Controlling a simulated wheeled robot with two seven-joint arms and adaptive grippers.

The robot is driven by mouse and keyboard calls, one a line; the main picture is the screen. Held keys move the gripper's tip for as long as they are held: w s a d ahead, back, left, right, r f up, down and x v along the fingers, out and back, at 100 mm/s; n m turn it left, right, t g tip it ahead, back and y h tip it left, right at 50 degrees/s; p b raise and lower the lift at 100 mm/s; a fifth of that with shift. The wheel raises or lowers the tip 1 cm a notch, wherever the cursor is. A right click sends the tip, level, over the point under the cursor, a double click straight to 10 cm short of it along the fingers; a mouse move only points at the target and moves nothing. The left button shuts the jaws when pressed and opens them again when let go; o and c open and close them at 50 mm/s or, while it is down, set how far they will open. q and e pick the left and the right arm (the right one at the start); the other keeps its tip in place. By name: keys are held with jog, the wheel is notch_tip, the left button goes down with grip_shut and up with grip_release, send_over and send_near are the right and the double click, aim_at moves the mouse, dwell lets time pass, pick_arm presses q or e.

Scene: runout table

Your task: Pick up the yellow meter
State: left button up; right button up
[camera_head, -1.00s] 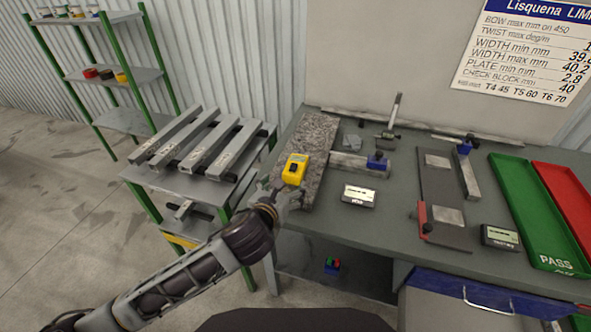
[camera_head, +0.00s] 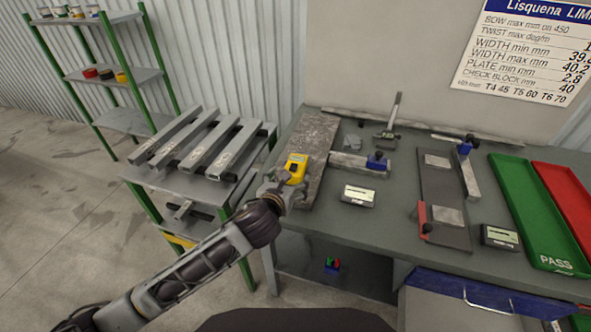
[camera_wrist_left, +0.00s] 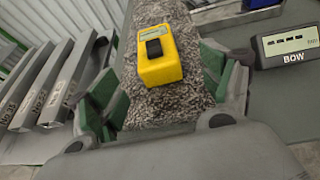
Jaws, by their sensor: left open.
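The yellow meter (camera_head: 296,166) sits on the speckled granite slab (camera_head: 316,138) at the left end of the table. It has a dark button on its face and also shows in the left wrist view (camera_wrist_left: 158,50). My left gripper (camera_head: 284,184) is at the near side of the meter and partly covers its lower edge in the head view. In the wrist view the left gripper (camera_wrist_left: 160,95) is open, with its green-padded fingers on either side of the slab and the meter between and ahead of them. I cannot tell whether anything touches. My right gripper is out of view.
A rack with several grey bars (camera_head: 208,150) stands left of the table. A BOW display (camera_head: 359,196) lies right of the slab. A steel block with a blue clamp (camera_head: 376,161) and a dark plate (camera_head: 440,195) are farther right, with a green PASS tray (camera_head: 535,205).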

aim_at(293, 174)
pick_arm(q)
jog(key=shift+x, duration=0.9)
jog(key=shift+w+d+f, duration=0.15)
jog(key=shift+w+f, duration=0.1)
jog(key=shift+w, duration=0.4)
jog(key=shift+w+d+f, duration=0.1)
jog(key=shift+w+f, duration=0.05)
jog(key=shift+w, duration=0.15)
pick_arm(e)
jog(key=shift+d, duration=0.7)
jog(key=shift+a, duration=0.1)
